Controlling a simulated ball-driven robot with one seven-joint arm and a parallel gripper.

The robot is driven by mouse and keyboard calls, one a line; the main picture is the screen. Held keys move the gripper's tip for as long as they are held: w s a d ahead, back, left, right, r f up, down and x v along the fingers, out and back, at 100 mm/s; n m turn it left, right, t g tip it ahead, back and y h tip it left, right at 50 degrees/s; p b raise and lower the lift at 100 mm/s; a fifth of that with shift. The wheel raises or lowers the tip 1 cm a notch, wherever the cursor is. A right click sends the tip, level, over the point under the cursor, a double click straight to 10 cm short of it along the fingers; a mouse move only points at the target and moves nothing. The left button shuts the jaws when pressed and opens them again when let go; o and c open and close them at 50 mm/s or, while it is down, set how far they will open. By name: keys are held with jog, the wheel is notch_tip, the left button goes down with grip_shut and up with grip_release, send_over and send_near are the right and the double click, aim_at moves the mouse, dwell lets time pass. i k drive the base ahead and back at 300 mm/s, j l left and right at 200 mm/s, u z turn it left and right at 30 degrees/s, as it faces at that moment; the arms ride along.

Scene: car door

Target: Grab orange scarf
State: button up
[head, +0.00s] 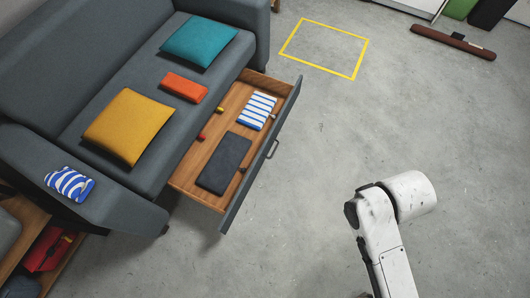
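A folded orange cloth (184,87), which looks like the orange scarf, lies flat on the seat of the grey sofa (80,80). It sits between a teal cushion (200,40) and a yellow cushion (129,126), close to the front edge of the seat. Nothing covers it. My white arm shows at the lower right, well apart from the sofa. My gripper itself cannot be seen.
An open drawer (190,193) juts out below the seat, holding a striped cloth (257,110) and a dark grey cloth (224,163). A blue-white striped cloth (70,184) lies on the armrest. A yellow floor outline (325,69) is beyond.

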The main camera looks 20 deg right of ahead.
aim_at(192, 91)
jog(key=i+u, duration=0.15)
jog(key=u, duration=0.3)
jog(key=i+l+u, duration=0.1)
jog(key=u, duration=0.35)
jog(key=i+l+u, duration=0.1)
jog(key=u, duration=0.35)
jog(key=i+l+u, duration=0.15)
jog(key=l, duration=0.25)
jog(key=i+l+u, duration=0.1)
jog(key=l, duration=0.3)
jog(key=i+l+u, duration=0.15)
jog(key=l, duration=0.25)
jog(key=i+l+u, duration=0.1)
jog(key=l, duration=0.35)
jog(key=i+l+u, duration=0.15)
jog(key=l, duration=0.3)
jog(key=i+l, duration=0.1)
jog(key=l, duration=0.4)
